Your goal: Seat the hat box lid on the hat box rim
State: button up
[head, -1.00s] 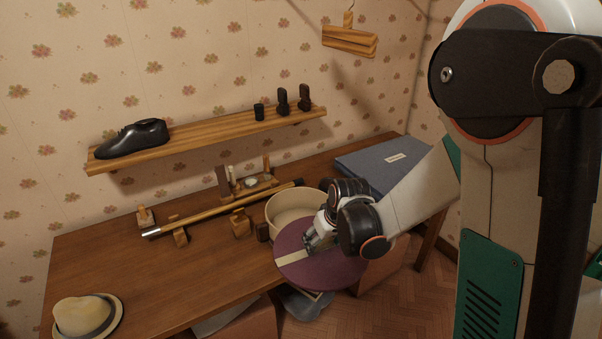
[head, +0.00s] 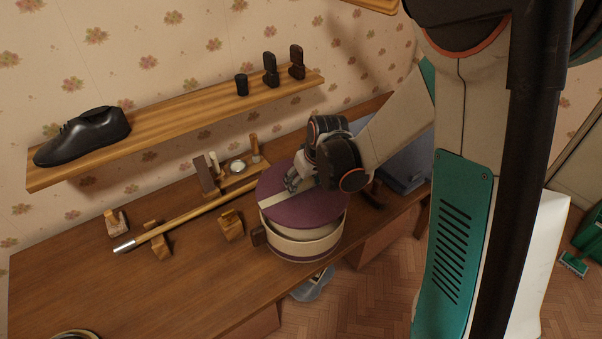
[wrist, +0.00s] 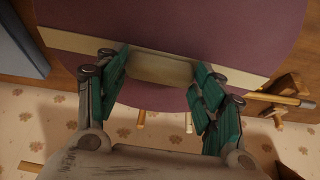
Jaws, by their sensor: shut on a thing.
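The hat box lid (head: 305,212) is a round purple disc with a cream band across it. My gripper (head: 292,183) is shut on the band at the lid's middle. In the wrist view the green fingers (wrist: 160,85) stand either side of the raised cream band, and the lid (wrist: 200,22) fills the top. The cream hat box (head: 300,248) stands on the desk under the lid. The lid is over the box but offset toward the back left; a strip of the box's inside shows at the front right. I cannot tell whether lid and rim touch.
A shelf (head: 190,118) with a black shoe (head: 83,136) hangs above. A blue box (head: 405,165) is at back right.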

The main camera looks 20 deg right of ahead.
aim_at(305, 189)
jog(key=shift+s, duration=0.15)
jog(key=shift+f+b, duration=2)
jog(key=shift+b, duration=0.05)
jog(key=shift+f+b, duration=1.45)
jog(key=shift+b, duration=0.45)
dwell(3.9)
